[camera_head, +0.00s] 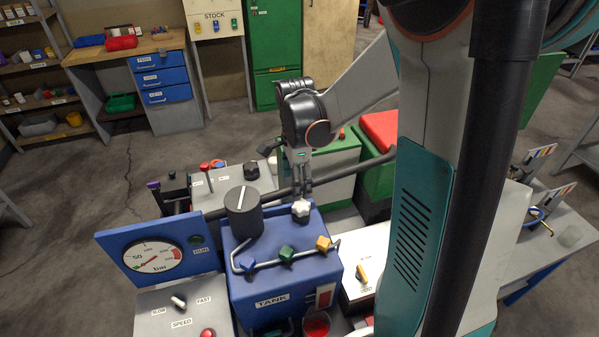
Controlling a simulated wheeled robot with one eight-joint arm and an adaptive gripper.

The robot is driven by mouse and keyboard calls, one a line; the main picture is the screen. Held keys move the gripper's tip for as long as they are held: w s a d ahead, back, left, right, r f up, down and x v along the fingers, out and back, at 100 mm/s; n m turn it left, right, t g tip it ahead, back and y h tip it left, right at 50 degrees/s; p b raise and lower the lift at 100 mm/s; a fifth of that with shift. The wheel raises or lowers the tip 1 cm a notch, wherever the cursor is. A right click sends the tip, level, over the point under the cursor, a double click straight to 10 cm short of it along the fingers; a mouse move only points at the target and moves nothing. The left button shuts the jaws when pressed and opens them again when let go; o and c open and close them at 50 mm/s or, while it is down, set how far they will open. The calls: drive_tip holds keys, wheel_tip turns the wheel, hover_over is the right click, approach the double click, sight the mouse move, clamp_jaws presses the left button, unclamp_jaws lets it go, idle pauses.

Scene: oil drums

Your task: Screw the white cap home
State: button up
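The white cap (301,209), star-shaped, sits on the top of the blue tank (262,301), near its back right corner. My gripper (302,193) points down directly above the cap, its fingertips at or just over the cap's top. The fingers look close together, but at this size I cannot tell whether they touch or grip the cap. The cap's threads and seat are hidden.
A dark round knob (243,211) stands on the tank left of the cap. Blue, green and yellow valve handles (286,254) line a pipe in front. A pressure gauge panel (154,257) is at left. A dark bar (350,176) passes close behind my gripper.

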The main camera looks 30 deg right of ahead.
sight(297, 206)
wheel_tip(297, 206, down, 11)
drive_tip(key=shift+r+b, duration=0.2)
drive_tip(key=shift+b, duration=0.65)
drive_tip(key=c, duration=1.2)
